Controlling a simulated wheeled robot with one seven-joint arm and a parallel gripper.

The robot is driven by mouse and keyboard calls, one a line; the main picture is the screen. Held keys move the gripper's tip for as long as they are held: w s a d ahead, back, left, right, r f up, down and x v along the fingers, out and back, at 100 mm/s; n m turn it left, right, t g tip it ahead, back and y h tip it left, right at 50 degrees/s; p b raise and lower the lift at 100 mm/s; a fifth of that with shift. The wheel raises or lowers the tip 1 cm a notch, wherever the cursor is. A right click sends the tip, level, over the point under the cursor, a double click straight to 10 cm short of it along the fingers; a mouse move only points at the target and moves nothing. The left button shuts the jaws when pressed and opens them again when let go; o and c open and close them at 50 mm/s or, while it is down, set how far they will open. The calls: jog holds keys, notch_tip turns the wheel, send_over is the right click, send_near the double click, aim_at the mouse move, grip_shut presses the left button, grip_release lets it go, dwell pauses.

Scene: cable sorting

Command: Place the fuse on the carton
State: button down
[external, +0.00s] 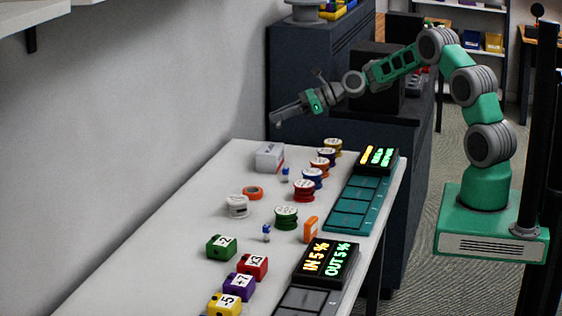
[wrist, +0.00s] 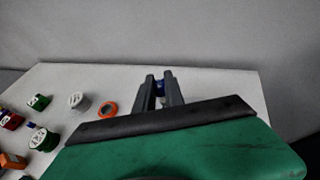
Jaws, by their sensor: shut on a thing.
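The carton (external: 270,156) is a small white box standing upright on the far end of the light table. My gripper (external: 277,119) is raised above the table's far left corner, above and slightly beyond the carton. In the wrist view the carton cannot be made out clearly, as the gripper body blocks that area.
A small blue-and-white piece (external: 285,174) stands close beside the carton. Several coloured spools (external: 312,178) line the right side by a teal tray (external: 350,205). An orange ring (external: 252,192) and a white spool (external: 237,206) lie nearer. The wall borders the left.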

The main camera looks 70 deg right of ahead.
aim_at(270, 148)
jog(key=w+f, duration=0.1)
jog(key=f, duration=0.1)
jog(key=w+f, duration=0.1)
jog(key=w, duration=0.1)
jog(key=shift+d+f, duration=0.4)
notch_tip(270, 148, down, 2)
jog(key=shift+f+p, duration=0.25)
jog(key=shift+p, duration=0.45)
jog(key=shift+f, duration=0.45)
jog(key=c, duration=1.4)
grip_release()
jog(key=shift+c, duration=0.2)
jog(key=shift+r, duration=0.15)
